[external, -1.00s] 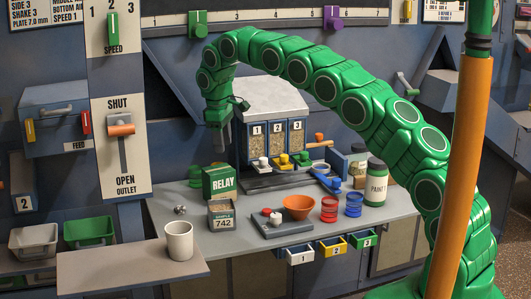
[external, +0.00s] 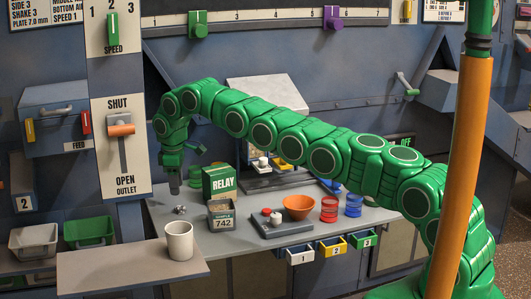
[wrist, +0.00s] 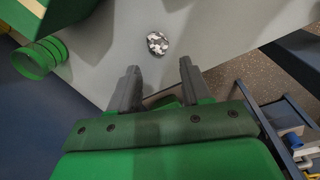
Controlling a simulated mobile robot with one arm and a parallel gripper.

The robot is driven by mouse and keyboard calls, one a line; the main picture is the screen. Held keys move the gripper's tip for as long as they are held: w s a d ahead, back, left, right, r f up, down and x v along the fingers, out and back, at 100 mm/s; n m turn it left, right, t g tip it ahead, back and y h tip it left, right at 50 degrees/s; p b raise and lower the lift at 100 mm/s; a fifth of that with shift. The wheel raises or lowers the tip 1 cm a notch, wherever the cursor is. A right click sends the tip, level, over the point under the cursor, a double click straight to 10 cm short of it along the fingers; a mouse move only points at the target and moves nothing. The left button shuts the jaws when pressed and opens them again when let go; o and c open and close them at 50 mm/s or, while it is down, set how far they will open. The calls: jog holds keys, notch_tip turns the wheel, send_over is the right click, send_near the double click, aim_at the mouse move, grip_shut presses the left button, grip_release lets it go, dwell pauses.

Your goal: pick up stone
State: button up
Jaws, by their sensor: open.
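The stone (external: 180,210) is a small, lumpy grey piece on the left part of the grey bench, left of the relay box. In the wrist view it is a speckled grey-and-white lump (wrist: 158,43) just beyond the fingertips, roughly centred between them. My gripper (external: 174,188) points down above the bench, close to the stone and slightly to its left in the external view. Its two dark fingers (wrist: 158,68) are apart with nothing between them. The stone is in clear view.
The green relay box (external: 220,182) and sample 742 container (external: 221,215) stand right of the stone. Green rings (wrist: 40,58) lie beside the relay box. The bench around the stone is bare.

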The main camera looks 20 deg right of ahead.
aim_at(179, 206)
jog(key=shift+w+d+f, duration=0.1)
jog(key=shift+w+f, duration=0.05)
jog(key=shift+f, duration=1.85)
jog(key=shift+w+d+f, duration=0.1)
jog(key=shift+f, duration=1.85)
jog(key=c, duration=0.8)
